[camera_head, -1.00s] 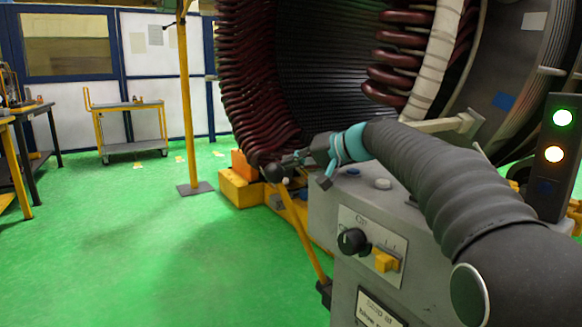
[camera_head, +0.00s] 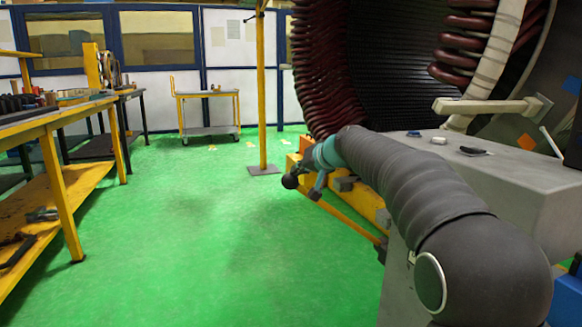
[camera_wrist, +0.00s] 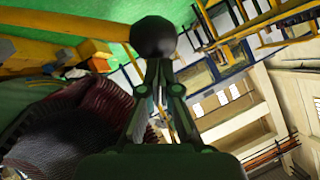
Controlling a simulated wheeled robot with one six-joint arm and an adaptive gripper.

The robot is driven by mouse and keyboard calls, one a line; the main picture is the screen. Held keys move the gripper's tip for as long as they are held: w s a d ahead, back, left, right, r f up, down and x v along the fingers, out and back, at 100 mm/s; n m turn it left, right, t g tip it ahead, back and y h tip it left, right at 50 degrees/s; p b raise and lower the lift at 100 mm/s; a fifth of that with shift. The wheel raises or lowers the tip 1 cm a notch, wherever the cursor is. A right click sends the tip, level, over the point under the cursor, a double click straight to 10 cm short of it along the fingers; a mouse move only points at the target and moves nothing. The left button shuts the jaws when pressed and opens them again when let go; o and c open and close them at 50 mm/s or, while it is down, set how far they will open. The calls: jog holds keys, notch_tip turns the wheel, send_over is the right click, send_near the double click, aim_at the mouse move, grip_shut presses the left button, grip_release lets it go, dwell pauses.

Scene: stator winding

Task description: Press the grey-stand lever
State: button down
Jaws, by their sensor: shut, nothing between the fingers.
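The grey stand (camera_head: 405,285) is at the right in the head view, partly hidden behind my arm. Its lever is a yellow bar (camera_head: 348,222) with a black ball knob (camera_head: 290,181), slanting up and left from a dark pivot beside the stand. My gripper (camera_head: 303,171) is at the knob end of the lever. In the wrist view my gripper (camera_wrist: 153,62) has its fingers together and empty, and the black ball knob (camera_wrist: 153,37) is right at the fingertips. I cannot tell whether they touch. The yellow bar (camera_wrist: 70,27) runs left from the knob.
A yellow-framed workbench (camera_head: 62,175) stands at the left, with a trolley (camera_head: 208,94) and a yellow post (camera_head: 262,90) farther back. The big stator with dark red coils (camera_head: 318,65) is behind the stand. The green floor between is clear.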

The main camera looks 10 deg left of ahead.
jog(key=shift+s+a+f, duration=0.2)
jog(key=shift+a+f, duration=0.15)
jog(key=shift+f, duration=0.2)
jog(key=shift+s+a+f, duration=0.2)
jog(key=shift+a+f, duration=0.1)
jog(key=shift+f, duration=0.2)
jog(key=shift+d, duration=0.1)
jog(key=s+d+r+p, duration=0.1)
jog(key=s+d+r, duration=0.4)
jog(key=d+r, duration=0.4)
jog(key=shift+s+r+p, duration=0.2)
jog(key=shift+r+p, duration=0.1)
jog(key=shift+r, duration=0.4)
